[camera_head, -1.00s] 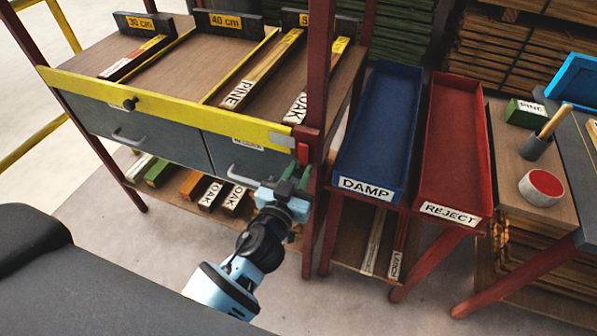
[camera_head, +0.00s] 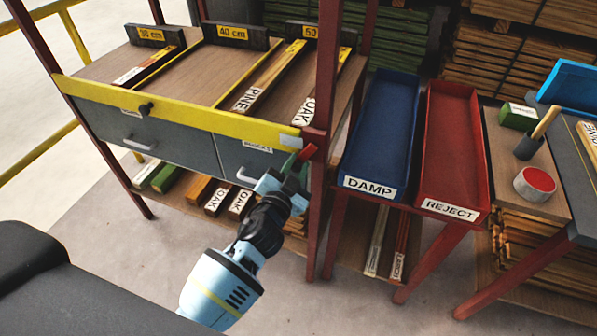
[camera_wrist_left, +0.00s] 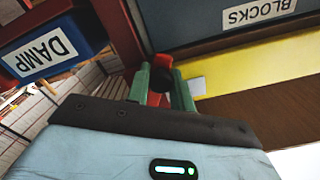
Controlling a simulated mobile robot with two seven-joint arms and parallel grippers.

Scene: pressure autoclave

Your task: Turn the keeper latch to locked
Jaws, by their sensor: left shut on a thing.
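The red keeper latch (camera_head: 307,152) is at the right end of the yellow bar (camera_head: 205,118), beside the dark red post of the rack. It looks tilted, its upper end leaning right. My left gripper (camera_head: 296,169) reaches up to it from below and is shut on it. In the left wrist view the green fingertips (camera_wrist_left: 161,84) stand on either side of the red latch (camera_wrist_left: 155,98), which is mostly hidden between them. The yellow bar (camera_wrist_left: 245,75) lies just right of the fingers there. My right gripper is not in view.
Grey drawers (camera_head: 180,138) with handles sit just below the bar. The blue DAMP tray (camera_head: 378,130) and red REJECT tray (camera_head: 450,145) stand right of the post. Labelled wood pieces lie on the rack's top and lower shelf. The floor in front is clear.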

